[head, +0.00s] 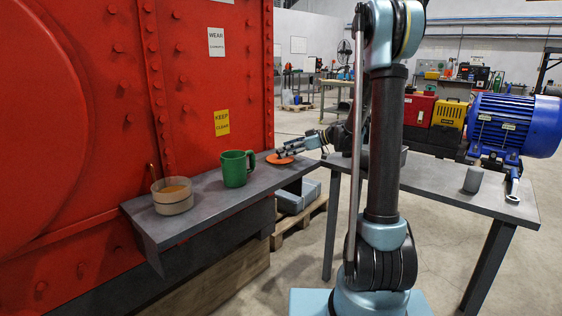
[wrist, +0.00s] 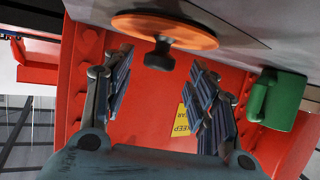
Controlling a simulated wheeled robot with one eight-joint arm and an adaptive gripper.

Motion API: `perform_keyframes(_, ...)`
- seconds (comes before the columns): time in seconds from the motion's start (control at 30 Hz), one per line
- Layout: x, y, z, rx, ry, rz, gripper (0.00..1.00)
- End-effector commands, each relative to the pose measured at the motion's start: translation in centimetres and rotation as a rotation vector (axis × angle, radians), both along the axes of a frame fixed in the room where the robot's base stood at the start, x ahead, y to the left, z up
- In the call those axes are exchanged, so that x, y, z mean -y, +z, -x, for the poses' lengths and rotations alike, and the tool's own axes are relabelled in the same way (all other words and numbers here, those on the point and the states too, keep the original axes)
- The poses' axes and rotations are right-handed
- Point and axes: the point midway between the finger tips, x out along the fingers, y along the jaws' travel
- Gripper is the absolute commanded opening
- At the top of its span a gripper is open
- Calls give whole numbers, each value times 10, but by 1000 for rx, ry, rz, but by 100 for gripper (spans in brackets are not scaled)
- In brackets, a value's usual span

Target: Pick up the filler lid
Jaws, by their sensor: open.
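The filler lid (head: 279,159) is a flat orange disc lying on the grey shelf near its right end. In the wrist view the lid (wrist: 185,34) shows at the top with its dark knob (wrist: 160,56) sticking out from the middle. My gripper (head: 287,151) is low over the lid, reaching in from the right. In the wrist view my gripper (wrist: 162,63) is open, with one finger to each side of the knob and a gap on both sides. The gripper covers part of the lid in the head view.
A green mug (head: 235,170) stands on the shelf left of the lid. A beige pot (head: 172,197) with brown contents stands farther left. The red riveted housing (head: 190,75) rises behind the shelf. A side table (head: 430,176) holds a grey cylinder (head: 473,179) and a wrench-like tool (head: 513,187).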

Motion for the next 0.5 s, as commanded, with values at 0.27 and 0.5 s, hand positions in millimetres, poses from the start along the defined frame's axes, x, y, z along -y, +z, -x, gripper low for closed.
perform_keyframes(0.27, -33, -13, -10, 1, 4, 0, 53)
perform_keyframes(0.5, -36, -14, -11, 1, 1, 0, 53)
